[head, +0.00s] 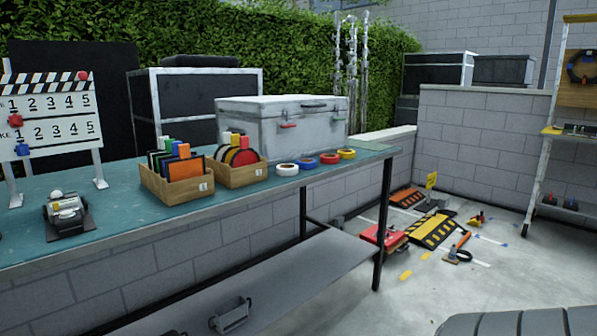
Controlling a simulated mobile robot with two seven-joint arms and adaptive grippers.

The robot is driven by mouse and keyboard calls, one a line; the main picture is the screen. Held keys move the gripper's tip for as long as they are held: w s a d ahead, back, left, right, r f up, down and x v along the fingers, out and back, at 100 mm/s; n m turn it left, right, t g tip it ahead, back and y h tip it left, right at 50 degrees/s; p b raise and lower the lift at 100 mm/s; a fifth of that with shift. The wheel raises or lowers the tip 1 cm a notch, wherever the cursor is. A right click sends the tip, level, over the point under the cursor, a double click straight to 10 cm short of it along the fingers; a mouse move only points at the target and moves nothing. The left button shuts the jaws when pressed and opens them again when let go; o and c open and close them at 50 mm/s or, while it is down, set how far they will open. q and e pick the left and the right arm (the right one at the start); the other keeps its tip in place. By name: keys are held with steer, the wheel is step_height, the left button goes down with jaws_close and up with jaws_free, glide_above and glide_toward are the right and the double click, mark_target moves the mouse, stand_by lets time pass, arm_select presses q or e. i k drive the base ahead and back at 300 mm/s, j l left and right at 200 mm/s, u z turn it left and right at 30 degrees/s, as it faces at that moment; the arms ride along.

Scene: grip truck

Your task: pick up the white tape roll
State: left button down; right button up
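The white tape roll (287,169) lies flat on the teal workbench top (125,210), near its front edge. It is the leftmost in a row of tape rolls, just right of a wooden box. A blue tape roll (308,164) lies right beside it, then a red one (329,158) and a yellow one (346,154). Nothing covers the white roll. Neither of my grippers shows in the head view.
Two wooden boxes (178,189) (240,175) with coloured pieces stand left of the rolls. A grey case (285,128) stands behind them. A clapperboard (50,118) and a small device (67,215) are at left. Ramps (433,231) and tools lie on the floor at right.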

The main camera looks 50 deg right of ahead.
mark_target(285, 170)
steer(key=z, duration=1.6)
steer(key=i+u, duration=0.2)
steer(key=i, duration=0.15)
